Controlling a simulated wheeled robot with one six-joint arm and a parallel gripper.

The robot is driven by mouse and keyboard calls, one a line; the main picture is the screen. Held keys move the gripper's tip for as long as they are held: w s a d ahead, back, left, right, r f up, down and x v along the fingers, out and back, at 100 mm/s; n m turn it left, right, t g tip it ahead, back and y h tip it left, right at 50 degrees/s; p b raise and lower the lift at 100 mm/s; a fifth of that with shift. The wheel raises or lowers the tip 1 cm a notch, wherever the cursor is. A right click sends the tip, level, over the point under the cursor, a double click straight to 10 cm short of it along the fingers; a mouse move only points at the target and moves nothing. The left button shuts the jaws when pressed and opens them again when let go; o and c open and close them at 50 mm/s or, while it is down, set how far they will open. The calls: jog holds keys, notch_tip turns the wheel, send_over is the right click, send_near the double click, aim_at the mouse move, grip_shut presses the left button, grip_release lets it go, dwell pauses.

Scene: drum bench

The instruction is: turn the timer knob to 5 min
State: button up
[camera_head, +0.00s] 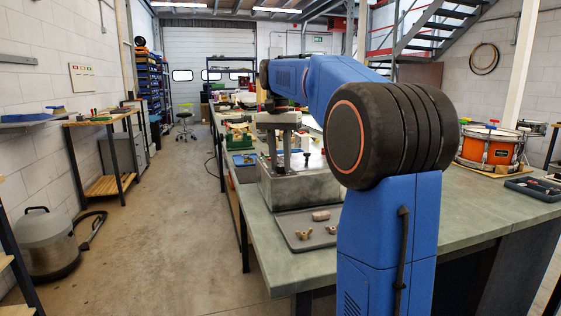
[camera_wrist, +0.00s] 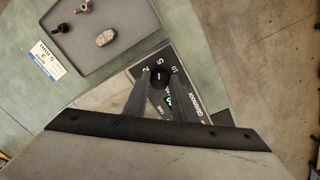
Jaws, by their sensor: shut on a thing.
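The timer knob (camera_wrist: 160,78) is a small black knob on a dark panel (camera_wrist: 187,82) in the wrist view. The numbers 2, 5 and 10 are printed around it, with 5 at the top middle. A short pale mark shows on the knob; which number it points at is too small to tell. My gripper (camera_wrist: 160,84) is shut on the knob, one finger on each side. In the head view my gripper (camera_head: 280,165) reaches down to the grey metal box (camera_head: 290,187); the knob is hidden there.
A grey tray (camera_head: 289,222) with small brass parts and a speckled piece lies in front of the box; it also shows in the wrist view (camera_wrist: 125,22). A printed card (camera_wrist: 48,60) lies beside it. An orange drum (camera_head: 487,149) stands at the right of the bench (camera_head: 440,222).

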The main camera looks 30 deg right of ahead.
aim_at(279, 165)
jog(key=o, duration=1)
jog(key=shift+o, duration=0.2)
notch_tip(279, 165, up, 12)
jog(key=shift+w+a, duration=0.15)
jog(key=shift+w, duration=0.1)
